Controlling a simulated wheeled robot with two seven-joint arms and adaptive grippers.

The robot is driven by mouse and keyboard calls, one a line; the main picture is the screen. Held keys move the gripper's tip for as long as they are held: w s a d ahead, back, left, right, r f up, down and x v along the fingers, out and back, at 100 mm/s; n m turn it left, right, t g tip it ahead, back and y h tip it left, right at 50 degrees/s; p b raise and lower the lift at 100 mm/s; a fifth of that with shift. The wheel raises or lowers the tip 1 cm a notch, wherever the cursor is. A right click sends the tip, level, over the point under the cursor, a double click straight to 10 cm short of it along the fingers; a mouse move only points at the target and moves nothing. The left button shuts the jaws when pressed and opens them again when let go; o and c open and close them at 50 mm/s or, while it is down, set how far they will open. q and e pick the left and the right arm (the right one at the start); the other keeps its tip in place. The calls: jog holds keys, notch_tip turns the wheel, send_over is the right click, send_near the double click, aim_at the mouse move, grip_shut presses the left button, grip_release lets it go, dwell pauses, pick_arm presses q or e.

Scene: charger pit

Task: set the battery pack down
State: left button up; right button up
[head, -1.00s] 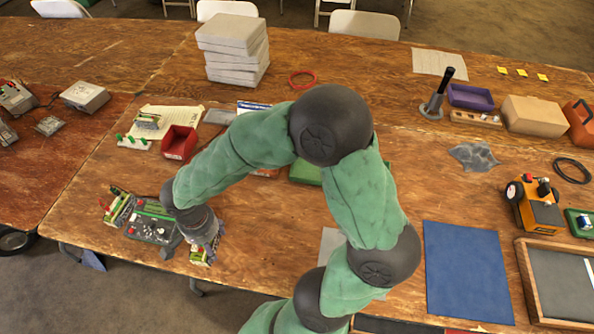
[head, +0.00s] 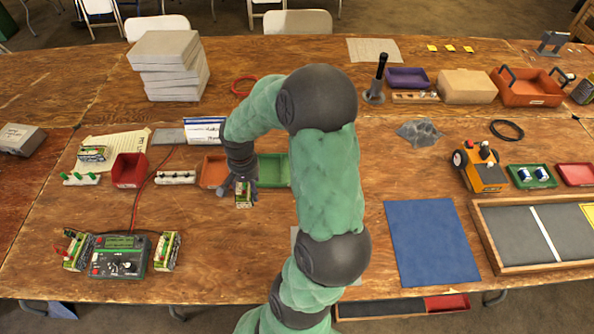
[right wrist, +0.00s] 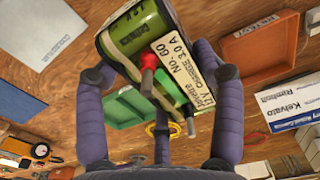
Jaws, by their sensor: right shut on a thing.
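My right gripper (head: 241,186) is shut on a green and cream battery pack (head: 243,198), in front of the trays. In the right wrist view the battery pack (right wrist: 150,45) is tilted between the fingers, with a printed label and red and dark posts showing. Whether it touches the table is unclear. The charger (head: 120,262) is at front left, with a pack on its left (head: 77,251) and one on its right (head: 167,251). My left gripper is not in view.
A green tray (head: 274,170) and an orange tray (head: 213,171) stand just behind my right gripper. A red bin (head: 129,170) and a white strip (head: 175,177) are further left. A blue mat (head: 432,242) lies to the right.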

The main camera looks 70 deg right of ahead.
jog(key=s+d, duration=0.4)
jog(key=d, duration=0.1)
jog(key=b, duration=0.4)
send_over(268, 172)
notch_tip(268, 172, down, 9)
jog(key=shift+s+f, duration=0.1)
notch_tip(268, 172, down, 4)
jog(key=shift+d+r+b, duration=0.15)
jog(key=shift+r+b, duration=0.1)
jog(key=shift+b, duration=0.85)
jog(key=shift+r, duration=0.15)
jog(key=o, duration=1.7)
jog(key=shift+f, duration=0.2)
